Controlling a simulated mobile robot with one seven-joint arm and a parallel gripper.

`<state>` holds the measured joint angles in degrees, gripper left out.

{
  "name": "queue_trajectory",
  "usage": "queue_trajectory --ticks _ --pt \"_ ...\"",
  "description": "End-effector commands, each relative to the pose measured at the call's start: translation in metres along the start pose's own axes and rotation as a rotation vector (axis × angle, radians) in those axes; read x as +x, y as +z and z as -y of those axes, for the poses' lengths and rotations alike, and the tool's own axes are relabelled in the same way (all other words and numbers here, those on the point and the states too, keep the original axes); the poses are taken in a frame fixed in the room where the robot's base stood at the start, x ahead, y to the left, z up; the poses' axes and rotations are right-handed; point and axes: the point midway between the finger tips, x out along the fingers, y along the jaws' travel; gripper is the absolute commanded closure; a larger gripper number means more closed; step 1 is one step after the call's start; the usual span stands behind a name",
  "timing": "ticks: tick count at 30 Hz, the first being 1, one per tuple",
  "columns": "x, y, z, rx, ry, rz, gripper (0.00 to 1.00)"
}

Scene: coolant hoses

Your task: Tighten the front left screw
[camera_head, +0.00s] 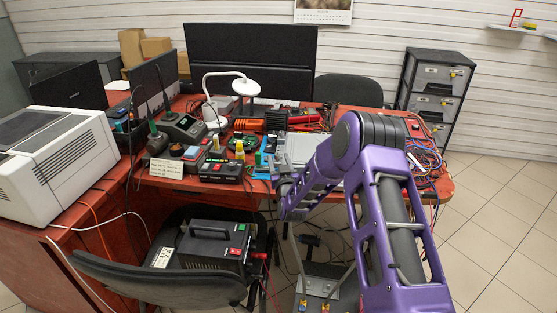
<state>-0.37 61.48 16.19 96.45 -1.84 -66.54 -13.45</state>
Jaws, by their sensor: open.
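My purple arm reaches from the lower right up to its elbow and back down toward the middle. Two small red-and-yellow parts (303,304) sit at the plate's near edge, at the bottom of the picture. I cannot tell whether either is a screw. No screw shows clearly, and contact cannot be judged.
A red desk (160,183) crowded with tools and instruments lies behind. A chair (150,288) with a black power unit (212,243) on it stands left of the plate. Loose cables hang between them. Tiled floor (500,240) is free on the right.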

Motion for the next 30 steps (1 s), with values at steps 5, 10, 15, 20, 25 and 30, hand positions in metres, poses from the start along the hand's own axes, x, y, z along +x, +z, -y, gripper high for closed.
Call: queue_trajectory --ticks 5,10,15,20,25,30 --pt "0.0095 -0.0004 0.0001 0.000 0.000 -0.001 0.45" --pt "0.0106 -0.0005 0.0001 0.000 0.000 0.000 0.45" --pt "0.0104 -0.0005 0.0000 0.000 0.000 0.000 0.56" --pt "0.0103 -0.0004 -0.0001 0.000 0.000 0.000 0.85" --pt "0.0102 -0.0004 -0.0001 0.000 0.000 0.000 1.00" --pt "0.0101 -0.0004 0.0001 0.000 0.001 0.000 1.00"
